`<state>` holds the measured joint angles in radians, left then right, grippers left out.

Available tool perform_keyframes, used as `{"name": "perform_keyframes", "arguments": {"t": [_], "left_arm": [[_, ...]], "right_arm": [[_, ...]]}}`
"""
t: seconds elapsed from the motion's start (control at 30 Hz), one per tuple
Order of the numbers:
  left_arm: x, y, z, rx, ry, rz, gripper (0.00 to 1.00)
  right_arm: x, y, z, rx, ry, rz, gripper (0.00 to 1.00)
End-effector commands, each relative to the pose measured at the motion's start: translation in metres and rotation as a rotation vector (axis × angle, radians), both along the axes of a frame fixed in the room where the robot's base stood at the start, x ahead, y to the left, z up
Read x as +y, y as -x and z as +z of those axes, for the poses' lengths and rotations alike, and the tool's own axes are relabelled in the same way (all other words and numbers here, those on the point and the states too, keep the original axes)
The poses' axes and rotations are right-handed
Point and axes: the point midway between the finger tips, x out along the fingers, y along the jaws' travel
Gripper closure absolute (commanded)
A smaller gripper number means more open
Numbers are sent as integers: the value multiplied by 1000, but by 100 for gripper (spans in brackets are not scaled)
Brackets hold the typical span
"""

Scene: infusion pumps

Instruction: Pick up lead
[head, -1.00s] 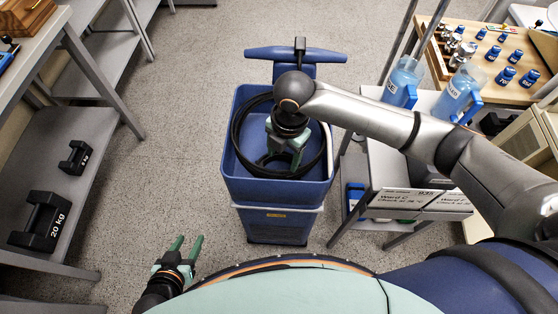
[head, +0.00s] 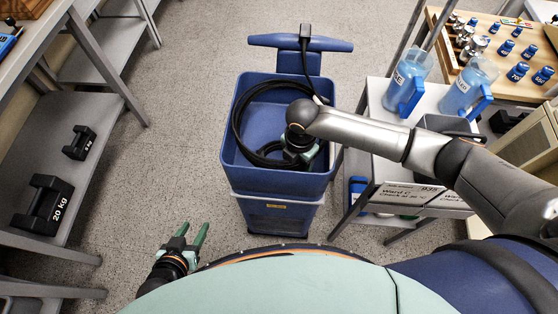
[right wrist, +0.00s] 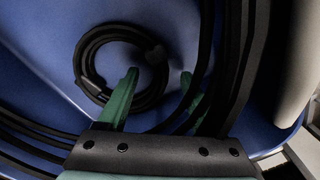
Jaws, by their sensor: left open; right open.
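The black lead (head: 237,122) lies in large loops inside the blue bin (head: 229,172). One end runs up to a black plug (head: 305,31) at the bin's handle. In the right wrist view a small tight black coil (right wrist: 84,62) lies on the bin floor beyond my fingertips, and thick black strands (right wrist: 232,62) pass close on the right. My right gripper (head: 303,160) is inside the bin at its right side. Its green fingers, also in the right wrist view (right wrist: 158,82), are open with nothing clearly gripped. My left gripper (head: 191,236) is open and empty above the floor.
A trolley with blue-handled jugs (head: 408,80) and a grey tray stands close right of the bin. A wooden board (head: 500,75) with blue weights is behind it. Left shelves hold black weights (head: 42,207). The floor left of the bin is clear.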

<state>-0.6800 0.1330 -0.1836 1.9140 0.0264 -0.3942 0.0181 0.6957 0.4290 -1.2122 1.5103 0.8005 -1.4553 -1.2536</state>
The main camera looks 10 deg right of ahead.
Motion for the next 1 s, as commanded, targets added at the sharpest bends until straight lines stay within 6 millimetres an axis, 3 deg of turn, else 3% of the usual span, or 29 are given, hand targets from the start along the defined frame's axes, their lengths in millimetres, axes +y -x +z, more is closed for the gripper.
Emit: {"name": "perform_keyframes", "arguments": {"t": [0.13,0.4,1.0], "left_arm": [[0,0,-3,0,0,0,50],[0,0,-3,0,0,0,50],[0,0,-3,-1,0,0,50]], "right_arm": [[0,0,-18,0,1,0,33],[0,-1,-21,-1,0,1,33],[0,-1,-20,-1,1,0,99]]}}
